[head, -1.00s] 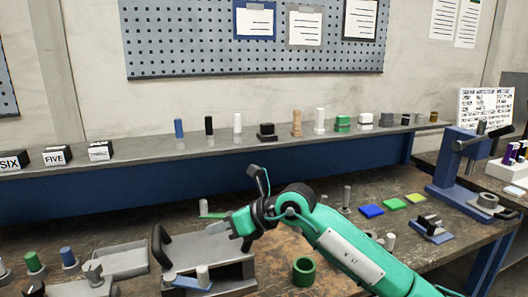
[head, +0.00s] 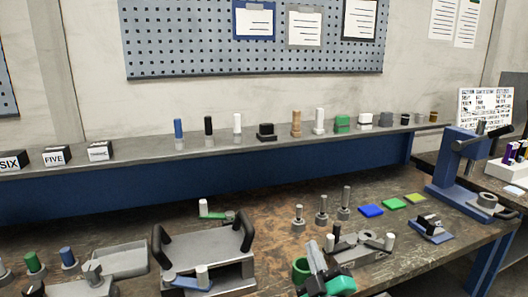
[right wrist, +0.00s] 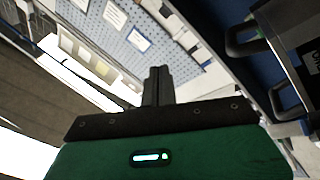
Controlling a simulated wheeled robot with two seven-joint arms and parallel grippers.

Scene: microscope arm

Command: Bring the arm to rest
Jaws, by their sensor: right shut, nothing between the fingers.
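My right arm (head: 335,284) shows only as a short green, grey and black part at the bottom edge of the head view, in front of the bench. In the right wrist view my right gripper (right wrist: 158,72) has its two dark fingers together, with nothing between them. It points towards the pegboard (right wrist: 130,35) and wall and touches nothing that I can see. My left gripper is not in view. A grey fixture with two black handles (head: 205,247) stands on the bench, left of my right arm. No microscope can be made out clearly.
Several grey posts (head: 322,210), coloured pads (head: 371,210) and a blue press (head: 455,165) stand to the right.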

